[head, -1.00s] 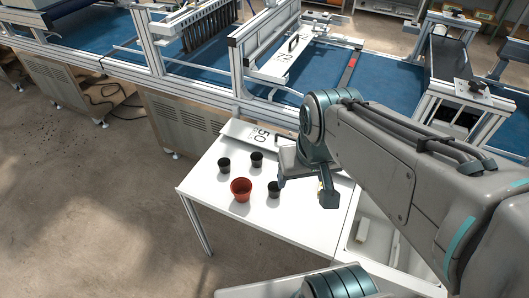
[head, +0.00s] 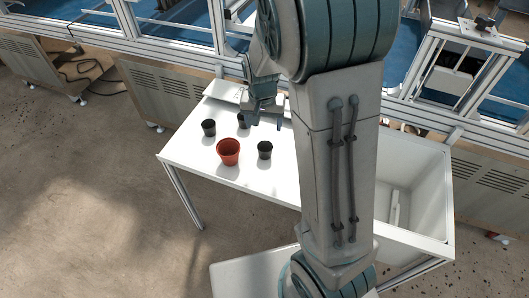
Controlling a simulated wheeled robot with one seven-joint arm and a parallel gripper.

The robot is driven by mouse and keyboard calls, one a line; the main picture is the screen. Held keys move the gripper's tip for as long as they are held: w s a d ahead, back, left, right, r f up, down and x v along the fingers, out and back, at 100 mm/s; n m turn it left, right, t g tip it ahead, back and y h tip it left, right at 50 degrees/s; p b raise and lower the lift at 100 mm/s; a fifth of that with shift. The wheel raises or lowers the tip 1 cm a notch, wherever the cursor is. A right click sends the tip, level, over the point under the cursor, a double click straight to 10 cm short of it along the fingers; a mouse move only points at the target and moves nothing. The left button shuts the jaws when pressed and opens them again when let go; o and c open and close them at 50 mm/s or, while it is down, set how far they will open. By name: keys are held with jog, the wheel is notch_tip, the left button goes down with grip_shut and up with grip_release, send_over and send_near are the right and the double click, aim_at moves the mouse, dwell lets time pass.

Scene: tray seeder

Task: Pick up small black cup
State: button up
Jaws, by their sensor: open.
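Three small black cups are on the white table (head: 200,160): one at the left (head: 209,128), one at the back (head: 243,122), partly hidden by my gripper, and one at the right (head: 265,150). My gripper (head: 265,118) is open and points down over the back of the table. Its left finger overlaps the back cup in the picture. I cannot tell how high above that cup it is, or whether they touch. Nothing shows between the fingers.
A larger red-brown pot (head: 229,152) stands between the left and right cups. A white plate (head: 226,92) lies at the table's back edge. A white basin (head: 423,200) is on the right. A metal-framed machine line runs behind. My arm hides the table's right part.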

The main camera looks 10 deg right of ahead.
send_near(265, 147)
jog(key=shift+s+a+f+b, duration=0.1)
jog(key=shift+s+f+b, duration=0.1)
jog(key=shift+f, duration=0.3)
jog(key=shift+s+f+b, duration=0.15)
jog(key=shift+s+f, duration=0.05)
jog(key=shift+f, duration=0.3)
jog(key=shift+w+f, duration=0.2)
jog(key=shift+f, duration=2.45)
jog(key=c, duration=1)
